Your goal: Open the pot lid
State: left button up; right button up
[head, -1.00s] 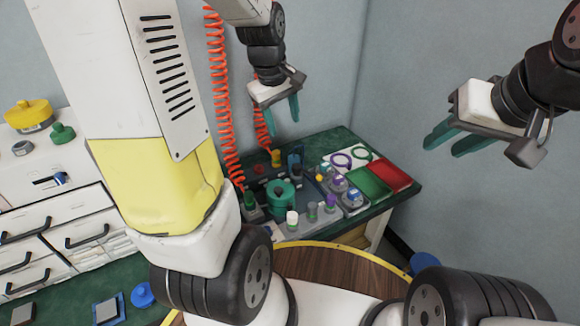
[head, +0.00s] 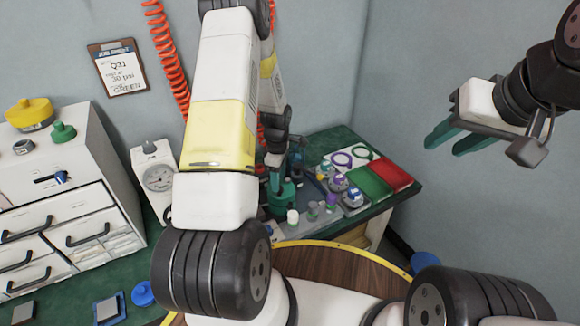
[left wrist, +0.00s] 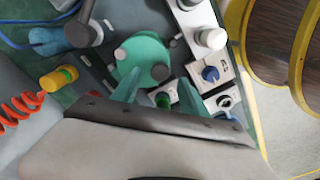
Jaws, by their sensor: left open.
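The teal round pot (head: 286,197) stands on the dark green bench, partly hidden by my left arm in the head view. Its teal lid (left wrist: 146,52), with grey knobs on it, shows in the left wrist view. My left gripper (head: 275,182) is open above the pot. In the left wrist view its two fingers (left wrist: 158,92) are spread, with the left tip over the lid's near edge and the right tip off to its right. I cannot tell whether they touch it. My right gripper (head: 445,143) is open and empty, raised at the right.
Several small capped fittings (head: 314,212) stand right of the pot. A green tray (head: 368,182) and a red tray (head: 391,172) lie further right. A yellow-capped fitting (left wrist: 58,79) and an orange coiled hose (left wrist: 16,110) are at the left in the left wrist view.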

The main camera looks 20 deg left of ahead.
pick_arm(q)
jog(key=shift+f, duration=1.65)
jog(key=shift+c, duration=0.4)
grip_shut()
